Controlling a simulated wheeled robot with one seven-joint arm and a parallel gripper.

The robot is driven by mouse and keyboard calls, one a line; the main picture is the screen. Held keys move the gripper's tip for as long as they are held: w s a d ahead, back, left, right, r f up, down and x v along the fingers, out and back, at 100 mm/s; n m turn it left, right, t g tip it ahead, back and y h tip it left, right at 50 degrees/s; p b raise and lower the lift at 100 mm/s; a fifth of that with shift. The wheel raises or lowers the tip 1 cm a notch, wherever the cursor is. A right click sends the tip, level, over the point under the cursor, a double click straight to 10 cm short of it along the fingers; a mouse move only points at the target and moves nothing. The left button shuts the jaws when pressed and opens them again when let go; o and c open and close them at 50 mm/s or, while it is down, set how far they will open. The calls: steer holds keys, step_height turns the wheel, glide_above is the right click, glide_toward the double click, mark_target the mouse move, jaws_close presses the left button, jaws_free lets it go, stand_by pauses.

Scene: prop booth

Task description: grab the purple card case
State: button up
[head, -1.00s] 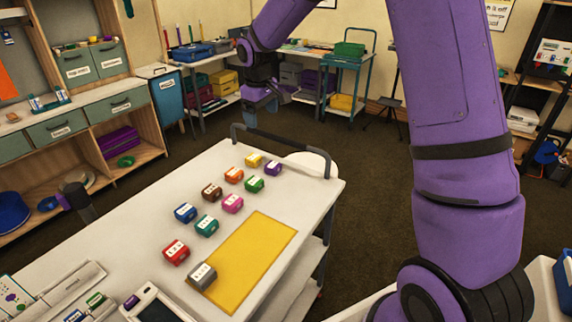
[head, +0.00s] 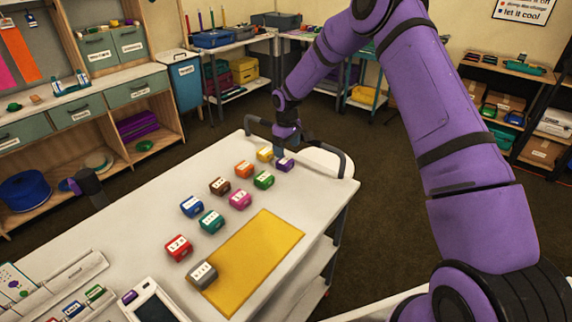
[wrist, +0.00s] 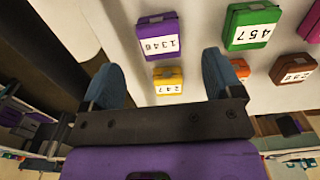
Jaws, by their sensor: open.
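The purple card case (head: 285,164) stands at the far end of the white cart top (head: 140,220), beside the yellow case (head: 265,154) and the green case (head: 264,180). In the wrist view the purple case (wrist: 159,36) has a white number label and lies beyond the fingertips. My gripper (head: 279,152) is just above and behind the purple case in the head view. In the wrist view my gripper (wrist: 163,78) is open, with blue fingers apart and nothing held. The yellow case (wrist: 168,80) shows between the fingers.
Orange (head: 244,169), brown (head: 220,186), pink (head: 240,199), blue, teal, red and grey cases stand nearer on the cart. A yellow mat (head: 255,255) lies at the right. A dark handle rail (head: 342,160) edges the cart's far end.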

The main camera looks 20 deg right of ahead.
mark_target(286, 161)
steer(key=f, duration=0.7)
steer(key=shift+w+a+f, duration=0.1)
steer(key=shift+w, duration=0.15)
steer(key=shift+c, duration=0.4)
steer(key=c, duration=0.9)
